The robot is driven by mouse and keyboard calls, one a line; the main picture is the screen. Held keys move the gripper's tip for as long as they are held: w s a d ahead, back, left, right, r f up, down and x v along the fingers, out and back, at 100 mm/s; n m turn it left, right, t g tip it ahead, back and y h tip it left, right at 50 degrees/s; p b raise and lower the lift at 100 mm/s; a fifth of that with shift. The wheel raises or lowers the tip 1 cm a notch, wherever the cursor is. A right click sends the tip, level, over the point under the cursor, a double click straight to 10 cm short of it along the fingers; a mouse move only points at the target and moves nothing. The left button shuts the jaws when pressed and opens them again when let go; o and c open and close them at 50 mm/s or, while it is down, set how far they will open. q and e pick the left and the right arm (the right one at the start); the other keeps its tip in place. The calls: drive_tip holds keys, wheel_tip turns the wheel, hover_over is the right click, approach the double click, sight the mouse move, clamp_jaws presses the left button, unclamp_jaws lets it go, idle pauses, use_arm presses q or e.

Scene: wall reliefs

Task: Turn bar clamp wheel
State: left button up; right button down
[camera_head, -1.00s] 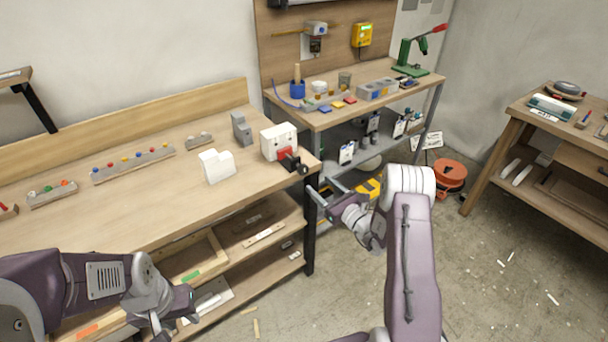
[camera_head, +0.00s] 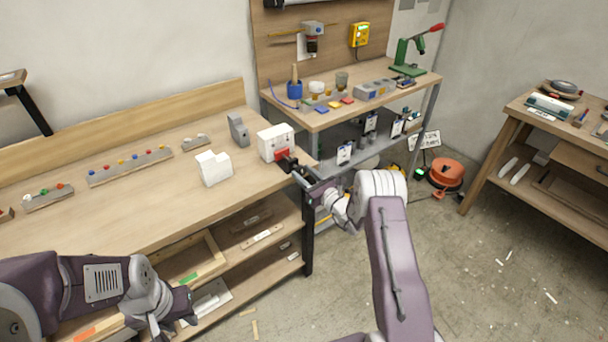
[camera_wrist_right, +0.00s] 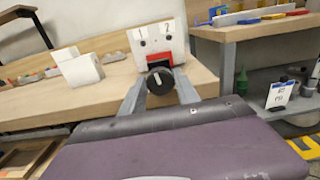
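The bar clamp's red jaw (camera_head: 281,154) sits on the front of a white block (camera_head: 274,139) at the right end of the long bench. Its black wheel (camera_head: 288,164) sticks out past the bench edge. My right gripper (camera_head: 300,174) is at the wheel. In the right wrist view its two grey fingers stand apart, with the round black wheel (camera_wrist_right: 160,81) showing between their tips and the red jaw (camera_wrist_right: 159,57) behind. I cannot tell whether a finger touches the wheel. My left gripper (camera_head: 176,312) is low in front of the bench, away from the clamp; its fingers are barely visible.
A white notched block (camera_head: 213,168) and a grey bracket (camera_head: 238,129) stand left of the clamp. A second bench (camera_head: 320,122) with tools stands at the back right. An orange reel (camera_head: 446,172) lies on the floor. Open floor lies to the right.

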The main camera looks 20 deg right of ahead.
drive_tip(key=shift+f+n+b, duration=0.15)
drive_tip(key=shift+n+b, duration=0.45)
drive_tip(key=shift+b, duration=0.2)
drive_tip(key=n+b, duration=0.3)
drive_tip(key=b, duration=0.1)
drive_tip(key=n+b, duration=0.3)
drive_tip(key=b, duration=0.1)
drive_tip(key=n+b, duration=0.3)
drive_tip(key=b, duration=0.1)
drive_tip(key=shift+f, duration=0.4)
drive_tip(key=n+b, duration=1.1)
drive_tip(key=b, duration=1.2)
drive_tip(key=shift+r+b, duration=0.1)
drive_tip(key=shift+b, duration=0.2)
drive_tip(key=shift+r+n+b, duration=0.3)
drive_tip(key=shift+n+b, duration=0.6)
drive_tip(key=shift+b, duration=0.4)
drive_tip(key=c, duration=0.9)
unclamp_jaws()
drive_tip(key=shift+s, duration=0.1)
